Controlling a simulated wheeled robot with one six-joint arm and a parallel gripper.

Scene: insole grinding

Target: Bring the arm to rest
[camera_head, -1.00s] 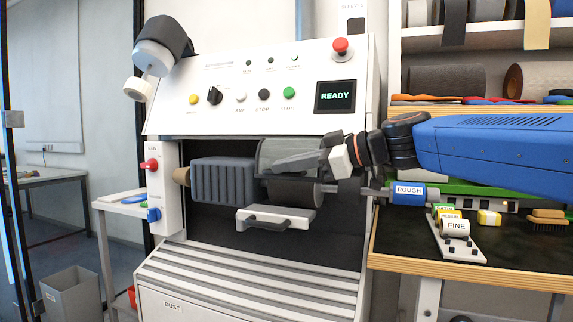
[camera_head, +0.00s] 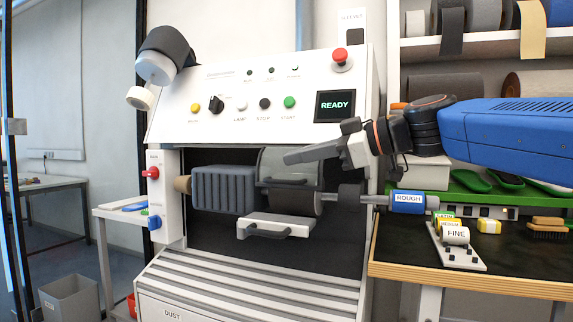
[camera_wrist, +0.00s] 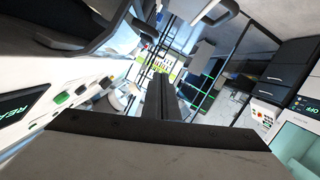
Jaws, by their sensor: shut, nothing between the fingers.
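My gripper (camera_head: 287,159) is shut and empty. In the head view it points left, in front of the grinding machine's clear guard (camera_head: 290,168) and just above the dark roller (camera_head: 292,202). I cannot tell whether it touches the guard. My blue arm reaches in from the right edge, over the bench. In the wrist view my gripper (camera_wrist: 161,82) shows its dark fingers together, with the machine's panel at the left.
The grinding machine's panel (camera_head: 225,76) shows READY and a red stop button (camera_head: 341,55).

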